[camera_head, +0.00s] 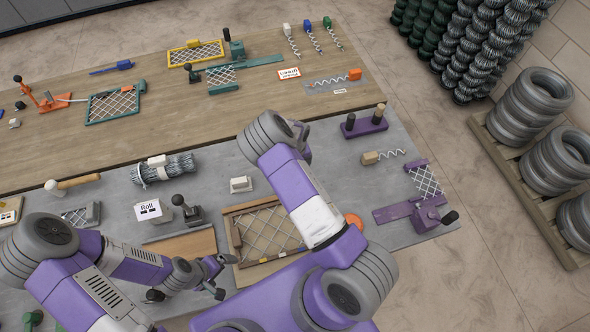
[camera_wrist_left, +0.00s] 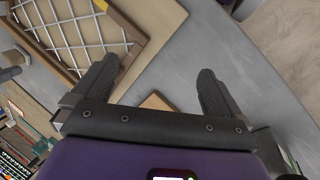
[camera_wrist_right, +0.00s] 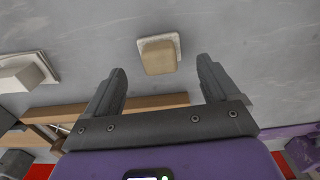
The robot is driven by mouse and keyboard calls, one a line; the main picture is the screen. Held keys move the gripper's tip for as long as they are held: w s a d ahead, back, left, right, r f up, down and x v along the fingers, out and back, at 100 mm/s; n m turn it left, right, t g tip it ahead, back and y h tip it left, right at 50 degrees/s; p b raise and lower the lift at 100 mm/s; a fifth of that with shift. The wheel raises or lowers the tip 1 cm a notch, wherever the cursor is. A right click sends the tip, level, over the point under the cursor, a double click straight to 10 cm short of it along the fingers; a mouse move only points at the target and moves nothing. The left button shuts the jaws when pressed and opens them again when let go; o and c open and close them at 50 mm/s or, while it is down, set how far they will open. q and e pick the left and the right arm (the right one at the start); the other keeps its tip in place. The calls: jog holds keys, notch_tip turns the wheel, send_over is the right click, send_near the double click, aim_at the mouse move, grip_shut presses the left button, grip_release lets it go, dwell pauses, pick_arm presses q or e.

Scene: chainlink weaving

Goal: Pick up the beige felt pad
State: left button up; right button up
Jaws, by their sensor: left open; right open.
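The beige felt pad (camera_wrist_right: 160,56), a small block with a whitish rim, lies on the grey mat in the right wrist view. It is just beyond the fingertips of my right gripper (camera_wrist_right: 160,82), roughly centred between them and apart from both. That gripper is open and empty. In the head view the pad appears hidden behind my right arm. My left gripper (camera_head: 223,277) is open beside the wooden frame with wire mesh (camera_head: 233,234). In the left wrist view, a tan corner shows behind the jaw base of that gripper (camera_wrist_left: 157,74).
A white block (camera_head: 241,184) sits left of the pad; it also shows in the right wrist view (camera_wrist_right: 27,72). A wire bundle (camera_head: 175,170), a "Roll" card (camera_head: 148,211) and a purple peg stand (camera_head: 364,127) are on the mat. Bare mat surrounds the pad.

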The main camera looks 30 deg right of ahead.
pick_arm(q)
notch_tip(320, 180, down, 2)
jog(key=shift+w+f+b, duration=0.1)
jog(key=shift+f+b, duration=0.15)
jog(key=shift+b, duration=0.7)
pick_arm(e)
jog(key=f, duration=0.3)
jog(key=shift+w+f, duration=0.2)
jog(key=shift+f, duration=0.05)
pick_arm(q)
jog(key=shift+r, duration=0.1)
pick_arm(e)
jog(key=shift+r, duration=0.1)
jog(key=shift+c, duration=0.3)
jog(key=c, duration=1.1)
pick_arm(q)
jog(key=shift+f, duration=0.25)
pick_arm(e)
notch_tip(320, 180, up, 10)
jog(key=shift+d, duration=0.1)
jog(key=o, duration=0.5)
jog(key=c, duration=0.5)
jog(key=shift+s, duration=0.1)
